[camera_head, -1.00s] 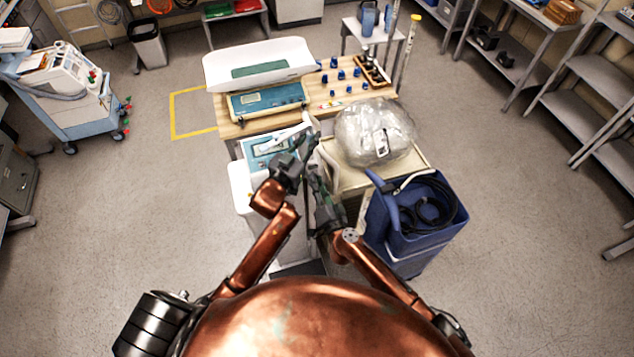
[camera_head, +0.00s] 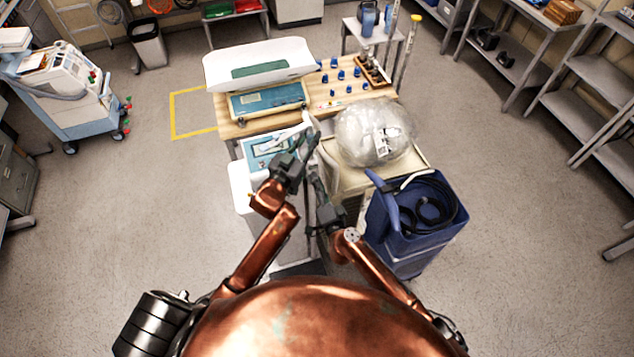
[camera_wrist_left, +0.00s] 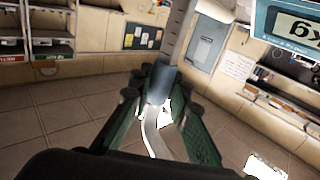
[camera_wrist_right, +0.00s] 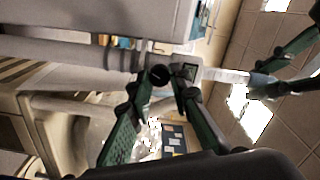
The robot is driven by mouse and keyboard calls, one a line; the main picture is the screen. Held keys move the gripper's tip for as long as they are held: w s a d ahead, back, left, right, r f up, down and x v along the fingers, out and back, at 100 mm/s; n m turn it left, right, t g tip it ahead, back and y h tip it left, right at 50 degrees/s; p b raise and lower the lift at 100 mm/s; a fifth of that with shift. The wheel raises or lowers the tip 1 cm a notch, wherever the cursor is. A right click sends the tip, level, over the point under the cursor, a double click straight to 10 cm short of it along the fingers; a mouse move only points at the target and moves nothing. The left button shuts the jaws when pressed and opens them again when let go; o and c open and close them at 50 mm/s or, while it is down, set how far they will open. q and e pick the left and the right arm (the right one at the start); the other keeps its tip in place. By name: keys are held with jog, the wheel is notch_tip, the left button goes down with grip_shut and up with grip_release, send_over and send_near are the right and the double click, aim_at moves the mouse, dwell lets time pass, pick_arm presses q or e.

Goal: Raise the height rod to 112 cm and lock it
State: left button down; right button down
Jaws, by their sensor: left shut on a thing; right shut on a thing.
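The height rod stands on the white column scale with the blue panel (camera_head: 268,150). In the right wrist view its pale length (camera_wrist_right: 225,76) runs from the clamp toward my other gripper. My left gripper (camera_head: 310,143) is shut on a grey-blue piece of the rod (camera_wrist_left: 163,83), with a white curved part (camera_wrist_left: 155,135) below it. My right gripper (camera_head: 317,182) is lower and shut at the dark round knob (camera_wrist_right: 160,75), beside a clamp with a small window (camera_wrist_right: 189,71). The fingers partly hide the knob. I cannot read the height marks.
A bagged device (camera_head: 375,130) sits on a beige unit right of the rod. A blue bin (camera_head: 425,215) with a black hose stands in front of it. A wooden table (camera_head: 345,105) with a baby scale (camera_head: 260,65) is behind.

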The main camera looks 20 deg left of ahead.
jog(key=m, duration=1.1)
jog(key=shift+f, duration=0.15)
jog(key=shift+m, duration=0.3)
jog(key=c, duration=1.8)
grip_release()
jog(key=shift+o, duration=0.2)
jog(key=shift+s+d, duration=0.1)
jog(key=v, duration=1.1)
jog(key=shift+s+d, duration=0.25)
jog(key=shift+s, duration=0.05)
